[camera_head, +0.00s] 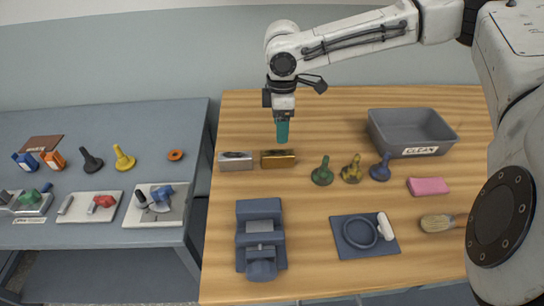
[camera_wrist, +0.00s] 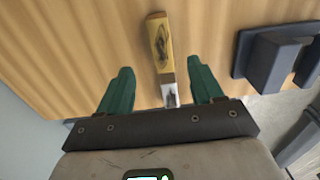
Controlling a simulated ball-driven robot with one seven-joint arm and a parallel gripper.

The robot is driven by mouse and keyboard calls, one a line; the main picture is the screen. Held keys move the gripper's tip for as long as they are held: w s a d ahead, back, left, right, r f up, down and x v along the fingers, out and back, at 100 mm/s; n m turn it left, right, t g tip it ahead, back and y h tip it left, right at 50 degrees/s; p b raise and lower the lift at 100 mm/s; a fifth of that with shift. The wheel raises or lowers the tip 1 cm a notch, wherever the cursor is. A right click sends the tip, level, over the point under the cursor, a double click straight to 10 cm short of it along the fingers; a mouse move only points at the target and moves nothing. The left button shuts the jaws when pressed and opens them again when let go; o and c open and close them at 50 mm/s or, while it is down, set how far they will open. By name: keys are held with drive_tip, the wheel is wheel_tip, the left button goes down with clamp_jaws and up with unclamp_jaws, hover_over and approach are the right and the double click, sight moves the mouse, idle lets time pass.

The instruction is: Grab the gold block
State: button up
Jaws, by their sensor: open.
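The gold block (camera_head: 278,159) lies on the wooden table, end to end with a silver block (camera_head: 236,161) on its left. In the wrist view the gold block (camera_wrist: 159,40) lies ahead and the silver block (camera_wrist: 168,85) lies nearer, in line between the fingers. My gripper (camera_head: 282,131) points down, with its teal fingers above or just behind the gold block in the head view. My gripper (camera_wrist: 160,67) is open and empty in the wrist view, a finger on each side of the blocks' line. Its exact height above the gold block is hard to tell.
Green (camera_head: 322,172), olive (camera_head: 351,170) and blue (camera_head: 380,168) plunger-shaped pieces stand right of the gold block. A grey bin (camera_head: 413,151) is behind them. A dark blue fixture (camera_head: 261,238) stands in front. Table is clear behind the blocks.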

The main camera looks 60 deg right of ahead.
sight(277, 152)
drive_tip(key=f, duration=0.8)
drive_tip(key=shift+w+a+f+p, duration=0.2)
drive_tip(key=shift+w+f+p, duration=0.1)
drive_tip(key=shift+f, duration=0.1)
clamp_jaws()
idle(1.0)
drive_tip(key=shift+r, duration=0.1)
